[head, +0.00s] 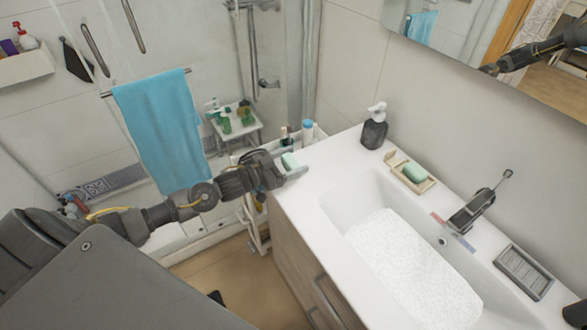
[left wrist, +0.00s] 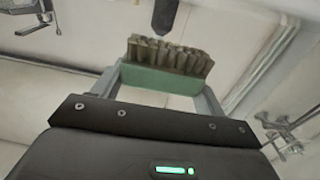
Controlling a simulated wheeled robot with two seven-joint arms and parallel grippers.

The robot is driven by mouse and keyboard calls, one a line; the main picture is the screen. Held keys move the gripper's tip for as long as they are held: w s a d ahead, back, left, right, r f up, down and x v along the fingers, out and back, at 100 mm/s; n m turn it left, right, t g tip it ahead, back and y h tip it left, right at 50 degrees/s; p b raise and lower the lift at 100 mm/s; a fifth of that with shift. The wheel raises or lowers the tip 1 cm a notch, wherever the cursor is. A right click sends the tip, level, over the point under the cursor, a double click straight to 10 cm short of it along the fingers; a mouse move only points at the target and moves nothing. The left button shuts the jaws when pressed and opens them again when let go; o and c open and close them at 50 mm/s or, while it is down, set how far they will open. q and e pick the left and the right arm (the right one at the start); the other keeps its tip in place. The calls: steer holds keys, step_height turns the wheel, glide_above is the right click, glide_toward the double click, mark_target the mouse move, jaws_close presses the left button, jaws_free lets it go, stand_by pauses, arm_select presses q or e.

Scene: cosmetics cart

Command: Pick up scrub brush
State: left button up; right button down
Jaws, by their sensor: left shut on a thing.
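My left gripper (head: 290,166) is near the left corner of the white sink counter in the head view. It is shut on a scrub brush (head: 289,161), which shows as a small pale green block between the fingers. In the left wrist view the scrub brush (left wrist: 163,66) has a green body and brownish bristles, and the two grey fingers press on its ends. My right gripper is not in view.
The white counter (head: 308,172) holds a dark soap dispenser (head: 375,127), a dish with a green bar (head: 413,172), a faucet (head: 478,207) and a ridged soap tray (head: 523,270). A cosmetics cart (head: 254,208) with bottles stands behind my left gripper. A blue towel (head: 160,125) hangs on the left.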

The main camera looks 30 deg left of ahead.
arm_select(q)
steer(key=s+r+b, duration=0.3)
steer(key=s+r, duration=0.6)
steer(key=s, duration=0.4)
steer(key=d+f+y, duration=0.1)
steer(key=d+f, duration=0.1)
steer(key=d, duration=0.5)
steer(key=shift+f+n+t, duration=0.25)
steer(key=shift+n+t, duration=0.05)
steer(key=shift+t, duration=0.1)
